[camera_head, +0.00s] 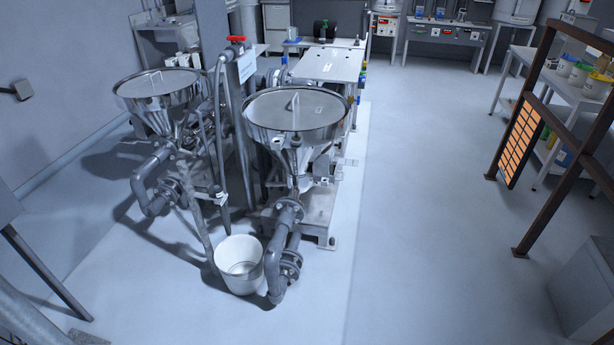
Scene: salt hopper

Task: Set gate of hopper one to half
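Two steel hoppers with round lids stand on the skid, a left hopper (160,88) and a nearer right hopper (296,112). I cannot read a number on either, so I cannot tell which is hopper one. Each narrows to a cone above grey piping. Small light-coloured parts (345,163) show right of the near hopper's cone; I cannot tell if they belong to its gate. The gate positions cannot be made out. Neither of my grippers is in view.
A red-handled valve (236,39) is between the hoppers. A brown frame (540,130) and shelves stand at right. The floor (430,220) right of the skid is clear.

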